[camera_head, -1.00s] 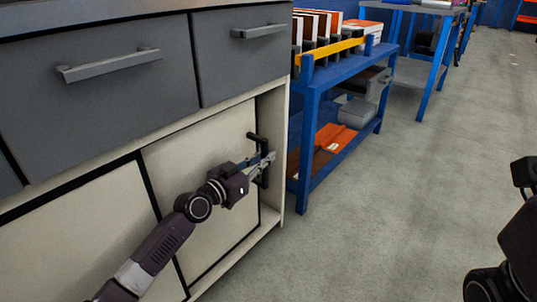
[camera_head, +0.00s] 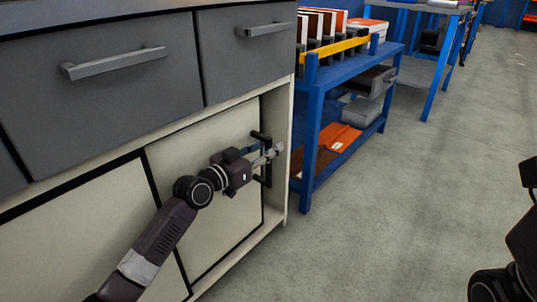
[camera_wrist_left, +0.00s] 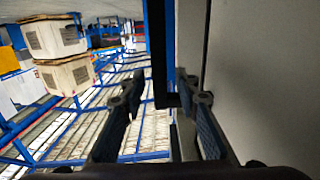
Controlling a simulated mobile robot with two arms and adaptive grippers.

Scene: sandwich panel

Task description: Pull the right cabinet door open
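The right cabinet door (camera_head: 205,190) is a cream panel under the grey drawers and looks closed. Its black vertical bar handle (camera_head: 266,178) is near the door's right edge; the handle also shows in the left wrist view (camera_wrist_left: 158,60). My left gripper (camera_head: 271,153) is at the upper part of the handle. In the left wrist view its two fingers (camera_wrist_left: 160,112) are spread apart, with the lower end of the bar showing between them. I cannot tell whether either finger touches the bar. My right gripper is not in view.
Grey drawers with bar handles (camera_head: 115,62) sit above the door. A blue shelf rack (camera_head: 311,140) with boxes and orange items stands just right of the cabinet. The grey floor (camera_head: 400,220) in front is clear. Part of my right arm shows at the right edge.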

